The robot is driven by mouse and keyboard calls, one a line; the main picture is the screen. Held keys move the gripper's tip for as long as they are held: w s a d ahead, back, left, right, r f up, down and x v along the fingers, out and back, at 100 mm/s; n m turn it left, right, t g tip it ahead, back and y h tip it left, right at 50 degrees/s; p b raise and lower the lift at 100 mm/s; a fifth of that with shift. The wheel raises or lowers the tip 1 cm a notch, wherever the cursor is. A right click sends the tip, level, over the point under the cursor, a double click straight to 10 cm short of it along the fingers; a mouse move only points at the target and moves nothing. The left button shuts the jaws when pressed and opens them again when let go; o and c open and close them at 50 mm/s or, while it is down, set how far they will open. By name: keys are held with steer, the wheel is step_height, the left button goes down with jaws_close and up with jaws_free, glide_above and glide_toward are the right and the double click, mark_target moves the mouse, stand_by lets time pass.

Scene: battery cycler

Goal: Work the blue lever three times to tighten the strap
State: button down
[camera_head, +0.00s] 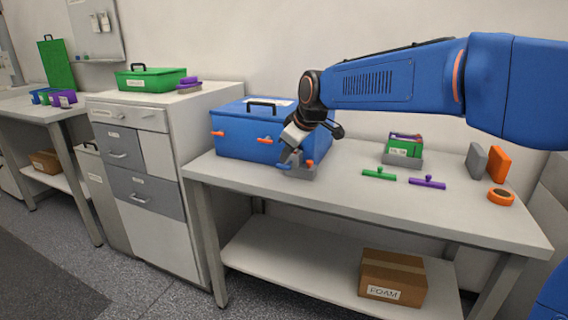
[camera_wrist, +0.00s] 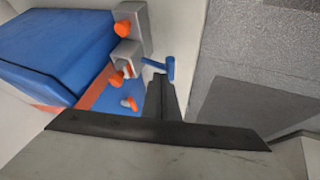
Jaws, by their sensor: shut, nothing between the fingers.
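The blue lever (camera_wrist: 171,68) has a T-shaped end and sticks out from a grey block (camera_wrist: 127,52) in the wrist view. In the head view the lever (camera_head: 284,166) is low at the front of the grey block (camera_head: 303,172), at the table's front left. An orange strap (camera_wrist: 103,92) runs beside the blue case (camera_wrist: 62,50) in the wrist view. My gripper (camera_wrist: 161,82) is shut and empty, its fingertips close to the lever. I cannot tell whether they touch. In the head view my gripper (camera_head: 286,156) is just above the lever and partly hides the block.
The blue case (camera_head: 245,146) with orange knobs stands behind my gripper. The front middle of the table (camera_head: 400,210) is clear.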

steer(key=shift+s+f, duration=0.2)
steer(key=shift+f, duration=0.65)
stand_by(0.9)
steer(key=shift+r, duration=0.15)
steer(key=shift+w+d+r, duration=0.1)
steer(key=shift+w+r, duration=0.15)
steer(key=shift+r, duration=0.55)
steer(key=shift+w+r, duration=0.2)
steer(key=shift+r, duration=0.55)
steer(key=shift+r, duration=0.1)
steer(key=shift+w+d+r, duration=0.1)
steer(key=shift+w+r, duration=0.1)
steer(key=shift+r, duration=0.6)
steer(key=shift+w+d+r, duration=0.1)
steer(key=shift+w+r, duration=0.1)
steer(key=shift+r, duration=0.55)
steer(key=shift+w+r, duration=0.2)
steer(key=shift+r, duration=0.6)
steer(key=shift+r, duration=0.1)
stand_by(0.5)
steer(key=r, duration=0.1)
steer(key=w+r, duration=0.1)
steer(key=r, duration=0.1)
steer(key=shift+d+r, duration=0.15)
steer(key=shift+r, duration=0.05)
steer(key=shift+s+f, duration=0.1)
steer(key=shift+f, duration=0.05)
